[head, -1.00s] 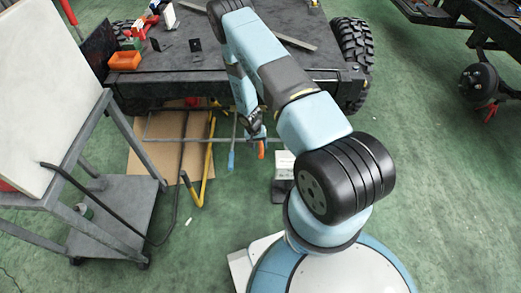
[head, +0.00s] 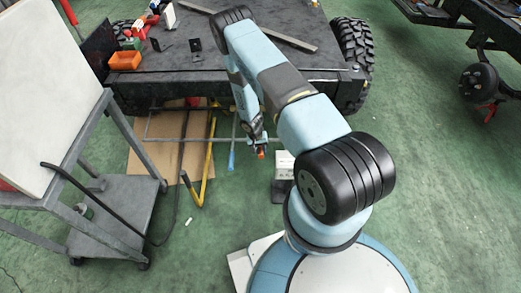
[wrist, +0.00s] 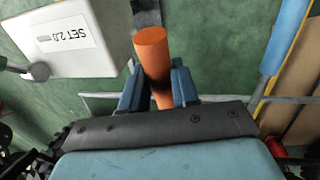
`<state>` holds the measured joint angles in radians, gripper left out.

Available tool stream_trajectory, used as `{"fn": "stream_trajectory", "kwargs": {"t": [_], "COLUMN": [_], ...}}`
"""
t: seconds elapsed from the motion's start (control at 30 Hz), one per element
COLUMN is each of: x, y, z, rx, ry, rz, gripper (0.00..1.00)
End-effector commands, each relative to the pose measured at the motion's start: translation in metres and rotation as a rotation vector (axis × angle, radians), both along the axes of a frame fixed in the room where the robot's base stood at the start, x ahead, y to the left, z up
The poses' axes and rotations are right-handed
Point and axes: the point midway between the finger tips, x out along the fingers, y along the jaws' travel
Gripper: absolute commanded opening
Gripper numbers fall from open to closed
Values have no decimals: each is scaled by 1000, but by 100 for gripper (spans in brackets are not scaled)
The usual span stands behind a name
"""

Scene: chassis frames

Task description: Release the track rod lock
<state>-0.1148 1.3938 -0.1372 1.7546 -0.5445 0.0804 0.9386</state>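An orange cylindrical handle (wrist: 152,55) stands between the two blue fingers of my gripper (wrist: 158,85) in the wrist view. The fingers flank it closely, but I cannot tell whether they press on it. In the head view my gripper (head: 262,148) is low in front of the vehicle chassis (head: 235,62), and only a small orange part of the handle (head: 262,155) shows below it. A grey cross rod (head: 170,140) runs behind, under the chassis front. The handle's far end and any lock mechanism are hidden by the gripper.
A light-blue handle (wrist: 288,38) hangs to one side, near a yellow bar (head: 207,165). A white box marked SET 2.0 (wrist: 85,38) stands close on the other side. A grey cart (head: 110,215) is at left.

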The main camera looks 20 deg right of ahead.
Motion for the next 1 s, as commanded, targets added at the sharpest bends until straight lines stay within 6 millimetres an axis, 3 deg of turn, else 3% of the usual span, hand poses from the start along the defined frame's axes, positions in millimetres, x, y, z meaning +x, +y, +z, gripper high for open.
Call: {"fn": "stream_trajectory", "kwargs": {"t": [0.3, 0.67, 1.0], "x": [0, 1, 12], "y": [0, 0, -3], "z": [0, 2, 34], "rx": [0, 2, 29], "ry": [0, 3, 78], "rz": [0, -1, -5], "gripper": [0, 0, 0]}}
